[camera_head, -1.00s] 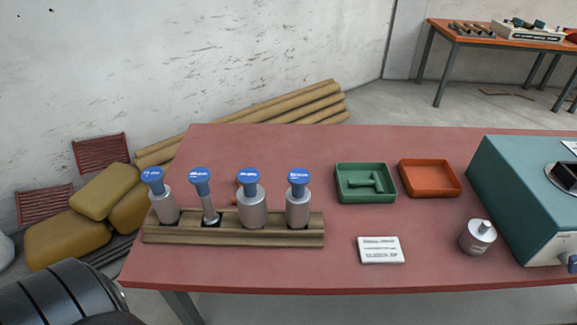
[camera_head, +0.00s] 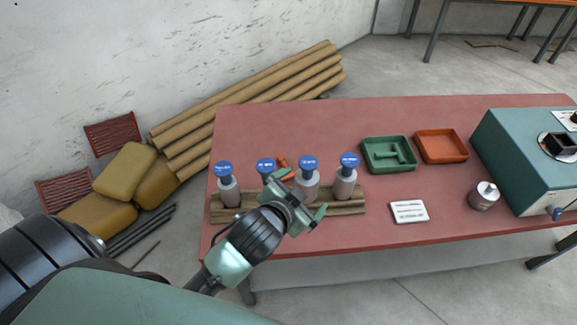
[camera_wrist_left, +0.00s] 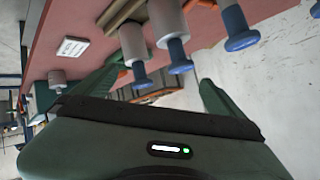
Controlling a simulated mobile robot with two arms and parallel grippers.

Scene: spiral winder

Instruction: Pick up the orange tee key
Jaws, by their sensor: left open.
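The orange tee key (camera_head: 284,168) lies on the red table behind the wooden rack (camera_head: 225,215), between two blue-topped posts. Only part of it shows; the rest is hidden by the posts and my gripper. My left gripper (camera_head: 301,194) is open and empty, in front of and over the rack's middle. In the left wrist view its two green fingers stand apart (camera_wrist_left: 155,92), with blue-topped posts beyond them. I cannot clearly make out the key there. My right gripper is not in view.
Several blue-topped metal posts (camera_head: 346,182) stand in the rack close to my gripper. A green tray (camera_head: 368,165) holding a green tee key, an empty orange tray (camera_head: 422,155), a white card (camera_head: 409,211), a metal canister (camera_head: 484,197) and a teal machine (camera_head: 510,165) are to the right.

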